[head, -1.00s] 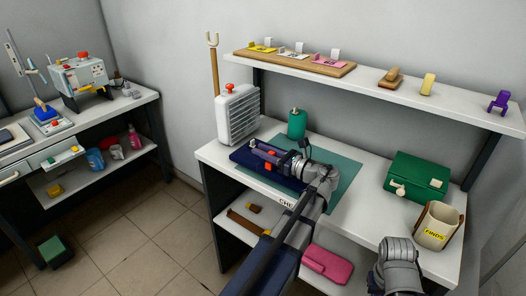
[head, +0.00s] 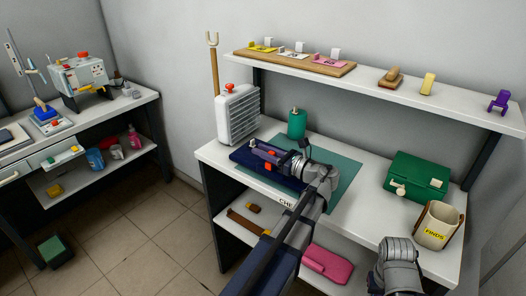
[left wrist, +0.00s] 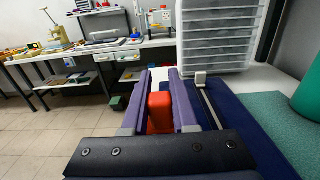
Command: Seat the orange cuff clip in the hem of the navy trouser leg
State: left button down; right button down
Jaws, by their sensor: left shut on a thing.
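The navy trouser leg (head: 240,156) lies folded on the left part of the bench, partly over a teal mat. It fills the right side of the left wrist view (left wrist: 238,122). My left gripper (head: 257,147) is low over the trouser leg, pointing left. In the left wrist view its purple fingers (left wrist: 159,76) are shut on the orange cuff clip (left wrist: 160,112), which sits between them. The clip's far end and the hem are hidden, so I cannot tell whether they touch. My right gripper is out of view; only my grey arm joint shows at lower right.
A white slatted unit (head: 238,115) stands just behind the trouser leg, with a green bottle (head: 297,123) nearby. The teal mat (head: 345,178) is clear on its right. A green box (head: 417,176) and a FINDS bin (head: 436,226) stand farther right. A shelf (head: 370,78) hangs above.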

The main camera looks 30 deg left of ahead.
pick_arm(q)
jog(key=shift+f+b, duration=0.85)
jog(key=shift+b, duration=0.05)
dwell(0.4)
grip_release()
dwell(0.7)
jog(key=shift+d+r, duration=0.1)
jog(key=shift+d, duration=0.1)
dwell(0.3)
jog(key=shift+s+d+r+p, duration=0.1)
jog(key=shift+d+r+p, duration=0.25)
jog(key=shift+d, duration=0.4)
jog(key=shift+s+d+r+p, duration=0.1)
jog(key=shift+d+r+p, duration=0.2)
jog(key=shift+d, duration=0.5)
jog(key=shift+d+r+p, duration=0.25)
jog(key=shift+d+p, duration=0.15)
jog(key=shift+d, duration=0.35)
jog(key=d, duration=0.8)
jog(key=shift+s, duration=0.3)
